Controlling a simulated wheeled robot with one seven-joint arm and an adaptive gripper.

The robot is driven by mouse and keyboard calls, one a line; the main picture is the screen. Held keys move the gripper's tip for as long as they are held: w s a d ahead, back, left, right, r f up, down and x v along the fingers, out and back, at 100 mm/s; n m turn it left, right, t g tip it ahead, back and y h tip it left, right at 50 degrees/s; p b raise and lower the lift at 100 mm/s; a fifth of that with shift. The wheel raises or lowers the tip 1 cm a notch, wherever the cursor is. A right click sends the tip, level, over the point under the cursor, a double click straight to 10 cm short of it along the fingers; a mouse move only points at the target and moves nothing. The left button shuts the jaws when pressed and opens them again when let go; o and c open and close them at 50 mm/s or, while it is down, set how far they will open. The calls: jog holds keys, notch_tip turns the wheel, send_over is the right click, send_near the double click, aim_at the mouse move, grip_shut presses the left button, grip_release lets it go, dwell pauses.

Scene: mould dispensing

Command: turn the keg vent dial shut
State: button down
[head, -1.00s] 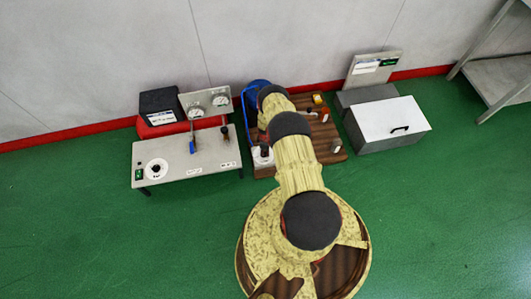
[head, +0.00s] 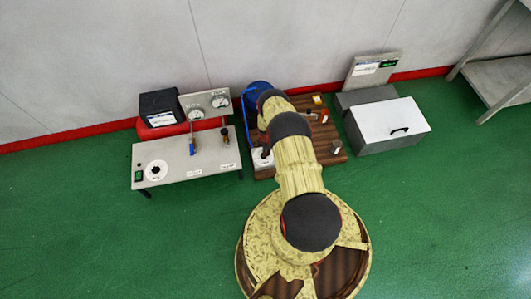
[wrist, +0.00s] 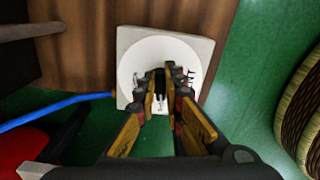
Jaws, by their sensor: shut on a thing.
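The vent dial is a round white face on a square pale plate (wrist: 198,52), at the edge of a brown wooden board. A narrow dark knob (wrist: 159,88) stands at the middle of the dial. My gripper (wrist: 160,84) is shut on this knob, with one finger on each side. The fingers cover the lower part of the dial, and its small dark markings are too blurred to read. In the head view the white plate (head: 259,163) shows left of my arm. The blue keg (head: 256,94) stands behind, partly hidden by my arm.
A blue hose (wrist: 60,108) runs up to the left side of the dial plate. A grey bench (head: 205,168) with gauges stands left. A white-lidded box (head: 388,120) stands right. The green floor in front is clear.

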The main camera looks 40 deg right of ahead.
dwell(0.3)
jog(key=c, duration=2)
grip_release()
jog(key=shift+o, duration=0.5)
notch_tip(320, 180, up, 12)
